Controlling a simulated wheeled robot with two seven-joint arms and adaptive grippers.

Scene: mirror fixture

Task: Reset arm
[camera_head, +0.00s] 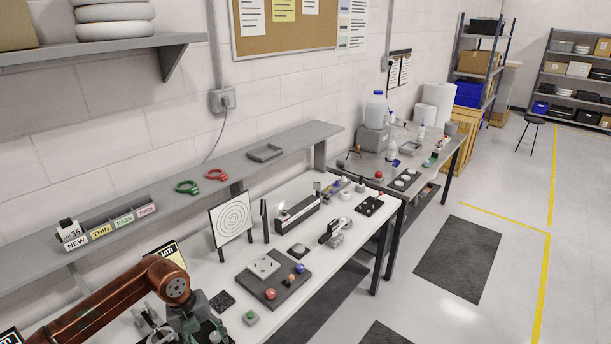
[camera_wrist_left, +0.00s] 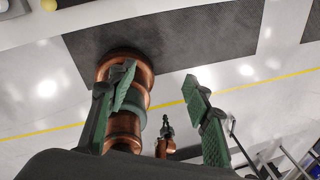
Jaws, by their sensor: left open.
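My left arm comes in from the lower left of the head view, its copper links ending in a round joint. Dark green-grey gripper parts show below that joint at the bottom edge, partly cut off. In the left wrist view my left gripper (camera_wrist_left: 160,92) is open, its two green fingers wide apart with nothing held between them. Copper and green links of my own body show behind the fingers there, over the floor.
The white bench (camera_head: 225,278) holds a target board (camera_head: 232,217), a grey plate with coloured balls (camera_head: 270,293) and small fixtures. A shelf (camera_head: 110,232) with labelled bins runs along the wall. A second table stands behind. Open floor with dark mats (camera_head: 457,260) lies right.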

